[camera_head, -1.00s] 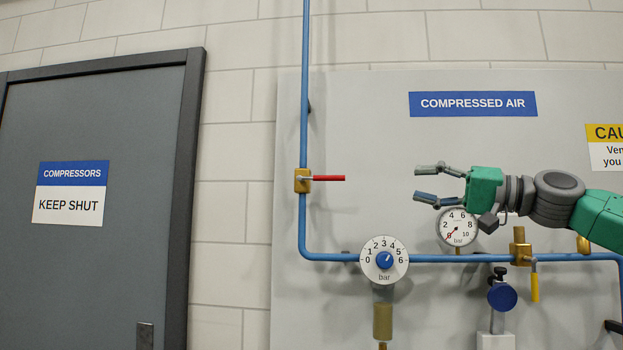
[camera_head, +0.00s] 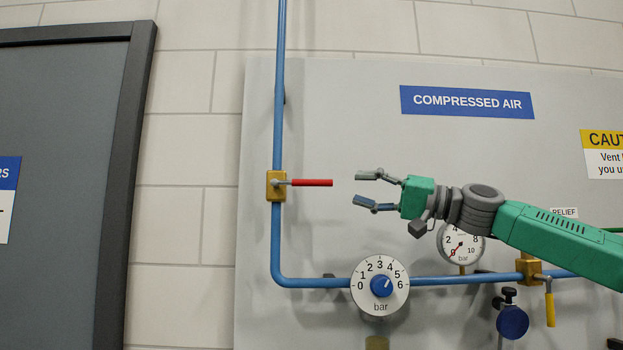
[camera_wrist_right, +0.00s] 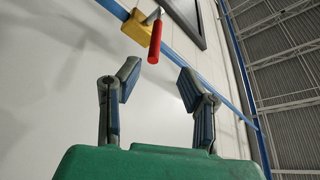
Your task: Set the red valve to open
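The red valve has a brass body (camera_head: 276,186) on the vertical blue pipe and a red lever (camera_head: 312,183) pointing right, across the pipe. In the right wrist view the red lever (camera_wrist_right: 155,42) shows ahead of the fingers, with the brass body (camera_wrist_right: 138,27) behind it. My right gripper (camera_head: 366,188) is open and empty, just right of the lever's tip with a small gap between them. Its two fingers (camera_wrist_right: 152,90) are spread in the right wrist view. My left gripper is not in view.
A regulator dial (camera_head: 380,287) and a pressure gauge (camera_head: 461,245) sit on or by the lower blue pipe (camera_head: 320,281). A yellow-handled valve (camera_head: 550,308) and a blue round knob (camera_head: 512,322) are at lower right. A grey door (camera_head: 55,200) stands at left.

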